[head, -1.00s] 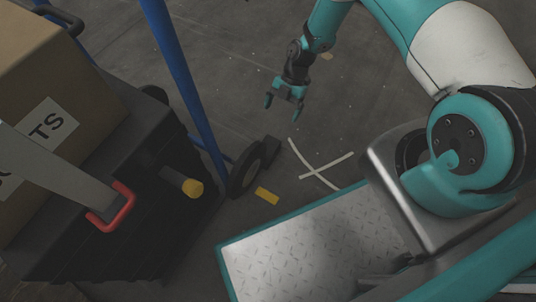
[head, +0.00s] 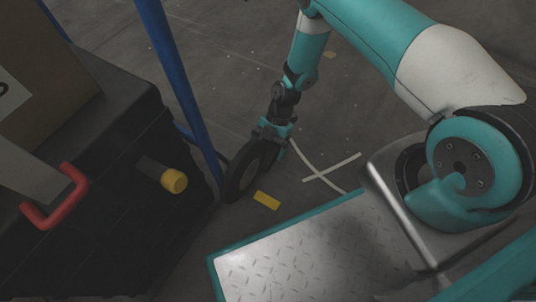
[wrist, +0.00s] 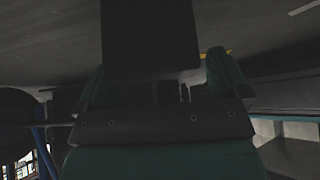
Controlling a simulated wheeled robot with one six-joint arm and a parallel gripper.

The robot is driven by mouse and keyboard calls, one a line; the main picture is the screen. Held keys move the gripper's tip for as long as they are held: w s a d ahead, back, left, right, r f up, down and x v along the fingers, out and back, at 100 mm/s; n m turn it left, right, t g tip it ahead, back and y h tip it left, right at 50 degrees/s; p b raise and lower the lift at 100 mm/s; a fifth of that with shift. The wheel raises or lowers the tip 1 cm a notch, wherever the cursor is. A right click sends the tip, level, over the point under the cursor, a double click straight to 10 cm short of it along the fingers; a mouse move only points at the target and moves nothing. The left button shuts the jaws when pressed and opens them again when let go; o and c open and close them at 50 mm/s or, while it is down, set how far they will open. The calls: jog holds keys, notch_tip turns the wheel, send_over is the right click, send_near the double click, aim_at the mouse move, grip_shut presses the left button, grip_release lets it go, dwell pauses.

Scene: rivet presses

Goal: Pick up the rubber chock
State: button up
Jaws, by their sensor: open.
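My gripper (head: 273,134) is open and low, by the right side of the cart wheel (head: 247,172). In the head view the rubber chock cannot be made out; my gripper covers the place beside the wheel. In the wrist view a dark, blocky shape, which looks like the chock (wrist: 150,40), fills the top middle. It lies in front of and between the two teal fingers of my gripper (wrist: 160,82). Whether the fingers touch it cannot be told.
A blue-framed cart (head: 178,80) holds a black case (head: 100,165) with a red handle (head: 57,198), and a cardboard box. A yellow floor mark (head: 266,200) and a white taped cross (head: 318,175) lie near the wheel. Open floor stretches beyond.

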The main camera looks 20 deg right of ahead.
jog(key=shift+x, duration=0.85)
jog(key=shift+d, duration=0.1)
jog(key=shift+c, duration=0.4)
jog(key=c, duration=1.1)
jog(key=shift+w+r, duration=0.1)
jog(key=shift+r, duration=0.05)
